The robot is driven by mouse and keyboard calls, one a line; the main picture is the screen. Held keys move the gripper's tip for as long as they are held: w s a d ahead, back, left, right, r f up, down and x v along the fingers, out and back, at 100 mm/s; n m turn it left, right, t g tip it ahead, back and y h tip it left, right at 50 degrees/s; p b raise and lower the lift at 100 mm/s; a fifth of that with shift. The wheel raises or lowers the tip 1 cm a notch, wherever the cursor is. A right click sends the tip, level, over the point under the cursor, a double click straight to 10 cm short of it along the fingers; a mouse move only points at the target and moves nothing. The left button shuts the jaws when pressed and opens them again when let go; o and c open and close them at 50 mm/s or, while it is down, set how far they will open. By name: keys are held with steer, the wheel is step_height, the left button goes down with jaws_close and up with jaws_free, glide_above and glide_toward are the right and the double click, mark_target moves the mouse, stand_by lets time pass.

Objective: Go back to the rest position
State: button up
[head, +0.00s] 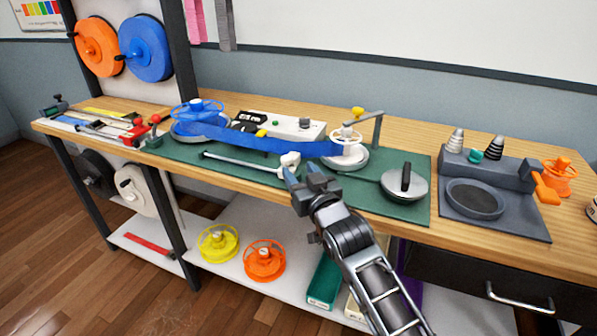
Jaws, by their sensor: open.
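My gripper (304,179) is in the head view at the front edge of the workbench (400,232), with my arm reaching up from the lower right. Its jaws are open, and I see nothing held between them. The fingertips are close to a white block (289,160) at the end of a grey rod (240,166) on the green mat (190,162). I cannot tell whether they touch. Behind the gripper, a blue strap (262,144) runs from a blue spool (197,110) on the left to a white spool (346,141) on the right.
A round metal plate with a black handle (405,183) lies right of my gripper. Clamps and tools (105,126) crowd the left end. Yellow (218,243) and orange (264,261) reels sit on the lower shelf.

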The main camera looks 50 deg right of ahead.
stand_by(0.4)
steer(key=s+a+f+n+y, duration=0.15)
steer(key=s+a+f, duration=0.25)
steer(key=s+a, duration=0.4)
steer(key=s+a+f+n+y, duration=0.1)
steer(key=s+a+f+y, duration=0.15)
steer(key=s+a, duration=0.6)
steer(key=s+a+r+n+y, duration=0.1)
steer(key=s+a+r, duration=0.2)
steer(key=s, duration=0.8)
steer(key=s+a+r+n+g+y, duration=0.1)
steer(key=s+a+r+y, duration=0.1)
steer(key=s, duration=0.9)
steer(key=shift+s+a+r+g+y, duration=0.35)
steer(key=shift+a+r, duration=0.1)
steer(key=shift+r, duration=0.25)
steer(key=shift+n, duration=0.25)
